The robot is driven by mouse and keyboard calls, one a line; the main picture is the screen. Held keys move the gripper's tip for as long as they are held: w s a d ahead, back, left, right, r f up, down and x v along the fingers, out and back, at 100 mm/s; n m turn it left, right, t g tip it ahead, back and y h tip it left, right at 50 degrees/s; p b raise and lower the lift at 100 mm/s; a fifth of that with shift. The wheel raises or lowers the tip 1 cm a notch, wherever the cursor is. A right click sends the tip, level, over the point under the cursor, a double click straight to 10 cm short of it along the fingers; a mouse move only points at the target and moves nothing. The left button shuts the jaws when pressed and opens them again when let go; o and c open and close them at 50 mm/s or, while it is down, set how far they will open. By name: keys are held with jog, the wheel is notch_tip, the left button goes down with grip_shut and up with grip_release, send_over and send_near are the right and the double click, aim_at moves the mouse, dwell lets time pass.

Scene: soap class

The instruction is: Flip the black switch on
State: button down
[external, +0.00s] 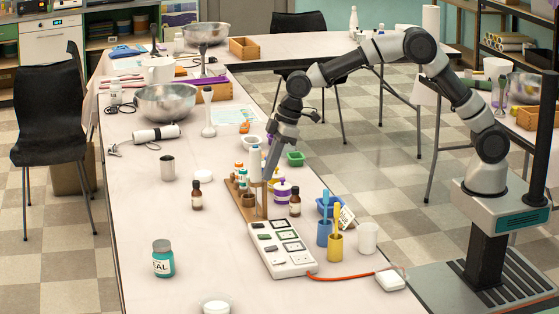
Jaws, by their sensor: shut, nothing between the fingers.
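A white power strip (290,271) lies on the near part of the table, with several sockets and small dark switches along its top. A small dark patch, perhaps the black switch (264,237), shows on its left side near the far end. It is too small to tell its position. My gripper (267,177) points down beyond the far end of the strip, above the wooden rack area. Its fingers are shut and empty, apart from the strip.
A wooden rack (247,207) with small bottles stands just beyond the strip. Brown bottles (196,197) (295,205), a blue cup (324,234) and a yellow cup (335,247) stand close by. An orange cable (345,278) runs right to a white box (390,280). The table left of the strip is mostly clear.

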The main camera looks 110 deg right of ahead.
aim_at(259, 225)
jog(key=shift+f, duration=0.1)
jog(key=x, duration=0.4)
jog(key=b+x, duration=0.1)
jog(key=x, duration=0.4)
jog(key=b+x, duration=0.1)
jog(key=x, duration=0.3)
jog(key=shift+s+f, duration=0.15)
jog(key=shift+f, duration=0.3)
jog(key=shift+f+b, duration=0.25)
jog(key=shift+b, duration=0.05)
jog(key=shift+s+f, duration=0.1)
jog(key=shift+s, duration=0.75)
